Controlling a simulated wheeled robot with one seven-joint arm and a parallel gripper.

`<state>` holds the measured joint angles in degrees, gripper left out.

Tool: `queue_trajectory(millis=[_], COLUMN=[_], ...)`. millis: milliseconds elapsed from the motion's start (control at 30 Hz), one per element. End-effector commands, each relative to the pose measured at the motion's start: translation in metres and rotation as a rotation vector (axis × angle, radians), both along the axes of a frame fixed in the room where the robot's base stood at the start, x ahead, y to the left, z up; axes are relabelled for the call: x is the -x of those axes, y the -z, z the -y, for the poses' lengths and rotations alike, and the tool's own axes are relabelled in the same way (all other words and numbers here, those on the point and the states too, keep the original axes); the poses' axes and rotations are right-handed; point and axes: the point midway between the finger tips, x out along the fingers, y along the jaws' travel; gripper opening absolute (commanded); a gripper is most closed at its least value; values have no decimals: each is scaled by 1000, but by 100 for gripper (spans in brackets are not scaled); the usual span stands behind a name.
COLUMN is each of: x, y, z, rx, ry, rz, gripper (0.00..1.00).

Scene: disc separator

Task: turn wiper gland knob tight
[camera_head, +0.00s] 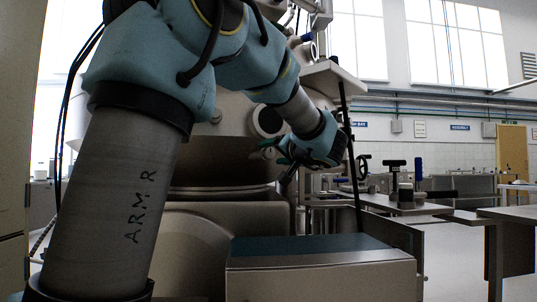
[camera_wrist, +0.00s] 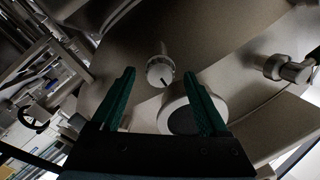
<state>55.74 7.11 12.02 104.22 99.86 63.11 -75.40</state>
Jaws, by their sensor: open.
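A small round pale knob (camera_wrist: 160,72) with a dark pointer line sits on the metal machine body in the wrist view, on a short stem. It shows beyond and between the two green fingers of my gripper (camera_wrist: 164,88). My gripper is open and empty, and its fingers appear apart from the knob. In the head view my gripper (camera_head: 287,160) is in front of the big separator (camera_head: 225,125); the small knob cannot be made out there. Whether this knob is the wiper gland knob is not marked.
A round port with a dark centre (camera_wrist: 186,118) lies close to my right finger. A metal elbow fitting (camera_wrist: 284,68) sticks out at the right. In the head view, a boxy housing (camera_head: 320,275) stands below, and benches (camera_head: 400,203) stand at the right.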

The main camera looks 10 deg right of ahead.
Motion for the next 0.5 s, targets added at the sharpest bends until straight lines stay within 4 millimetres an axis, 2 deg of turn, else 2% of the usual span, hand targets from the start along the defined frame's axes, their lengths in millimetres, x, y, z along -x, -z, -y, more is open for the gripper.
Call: queue_trajectory(millis=[200,500], x=[-23,-28], y=[0,1], z=[-8,-9], rx=[0,0], ry=[-1,0], rz=[-1,-1], gripper=[78,78])
